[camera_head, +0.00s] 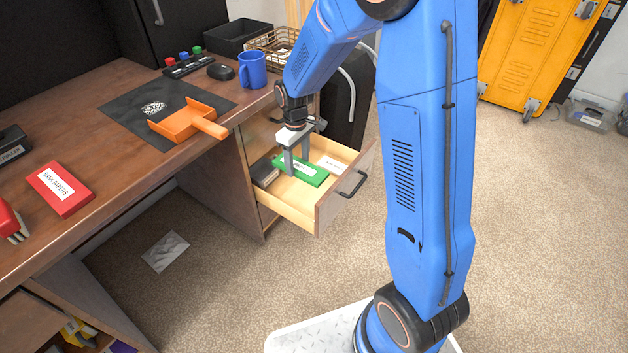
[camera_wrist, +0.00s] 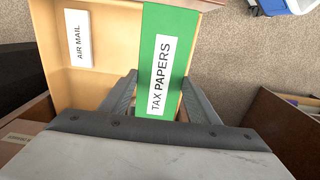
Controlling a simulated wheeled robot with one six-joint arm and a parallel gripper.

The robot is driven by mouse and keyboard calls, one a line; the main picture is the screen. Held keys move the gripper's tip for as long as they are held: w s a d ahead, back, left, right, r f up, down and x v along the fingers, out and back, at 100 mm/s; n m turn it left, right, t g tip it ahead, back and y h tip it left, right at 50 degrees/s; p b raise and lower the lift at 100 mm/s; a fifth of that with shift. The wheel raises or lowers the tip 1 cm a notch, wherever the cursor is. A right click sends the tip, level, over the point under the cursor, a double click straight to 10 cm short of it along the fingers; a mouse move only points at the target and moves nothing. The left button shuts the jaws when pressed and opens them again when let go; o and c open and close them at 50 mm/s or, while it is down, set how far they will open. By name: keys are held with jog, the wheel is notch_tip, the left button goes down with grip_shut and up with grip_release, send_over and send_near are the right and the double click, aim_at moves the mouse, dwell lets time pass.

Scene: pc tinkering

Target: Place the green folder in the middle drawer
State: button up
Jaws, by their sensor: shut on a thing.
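The green folder (camera_head: 303,172), labelled "TAX PAPERS", is between the fingers of my gripper (camera_head: 297,158), which is shut on it. In the wrist view the folder (camera_wrist: 161,70) stretches away between the two fingers (camera_wrist: 158,95). The pulled-out wooden drawer (camera_head: 331,207) is below my gripper in the desk's right-hand pedestal. In the head view the folder appears within the drawer's outline. I cannot tell whether it touches the drawer floor. In the wrist view the drawer's bare floor (camera_wrist: 110,30) shows left of the folder.
A white "AIR MAIL" item (camera_wrist: 78,38) lies in the drawer, and a dark box (camera_head: 264,172) sits at its left. On the desk are a blue mug (camera_head: 252,69), an orange dustpan (camera_head: 184,121) and a red box (camera_head: 60,189). Carpet in front is mostly clear.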

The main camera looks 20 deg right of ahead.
aim_at(300, 203)
jog(key=f, duration=1.8)
jog(key=shift+w+f, duration=0.3)
jog(key=shift+f, duration=0.05)
jog(key=o, duration=1.1)
jog(key=shift+f, duration=0.1)
